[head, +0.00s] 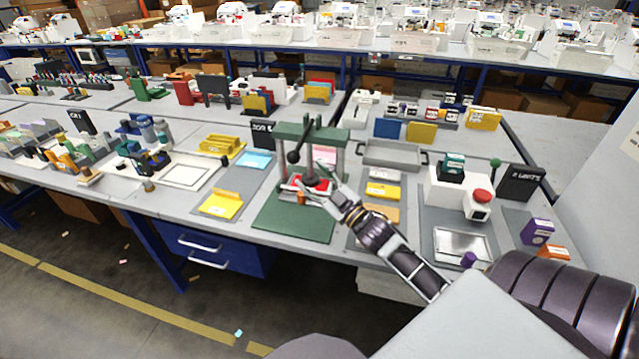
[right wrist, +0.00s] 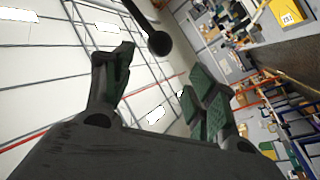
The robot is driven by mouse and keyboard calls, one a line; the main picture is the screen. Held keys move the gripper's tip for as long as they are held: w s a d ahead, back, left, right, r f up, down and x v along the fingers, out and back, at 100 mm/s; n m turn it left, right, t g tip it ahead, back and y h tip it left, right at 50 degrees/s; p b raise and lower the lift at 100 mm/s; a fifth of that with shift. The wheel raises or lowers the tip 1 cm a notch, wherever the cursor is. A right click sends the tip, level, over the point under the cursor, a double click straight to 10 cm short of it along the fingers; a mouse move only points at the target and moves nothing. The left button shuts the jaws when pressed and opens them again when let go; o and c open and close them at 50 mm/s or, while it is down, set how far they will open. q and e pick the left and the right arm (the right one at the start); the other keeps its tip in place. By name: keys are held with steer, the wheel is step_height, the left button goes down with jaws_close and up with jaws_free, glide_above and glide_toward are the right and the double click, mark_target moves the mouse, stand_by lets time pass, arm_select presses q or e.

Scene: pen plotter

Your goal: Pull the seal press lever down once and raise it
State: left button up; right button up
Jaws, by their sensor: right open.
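The seal press (head: 341,135) is a green frame with grey posts on a green base plate (head: 290,225). Its dark lever (head: 301,138) slopes down to the left and ends in a black ball knob (head: 293,157). A red piece (head: 291,184) lies under the press's dark stamp. My right gripper (head: 313,181) is open in front of the press, low and to the right of the knob. In the right wrist view the knob (right wrist: 158,43) and its rod show beyond the open fingers (right wrist: 158,75), with nothing between them. My left gripper is out of view.
A yellow tray (head: 220,204) and a blue card (head: 255,160) lie left of the press. A grey tray (head: 392,154), yellow cards (head: 383,191) and a white box with a red button (head: 480,203) stand to the right. The floor in front is mostly clear.

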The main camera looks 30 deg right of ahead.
steer(key=shift+v, duration=1.05)
steer(key=shift+r, duration=0.1)
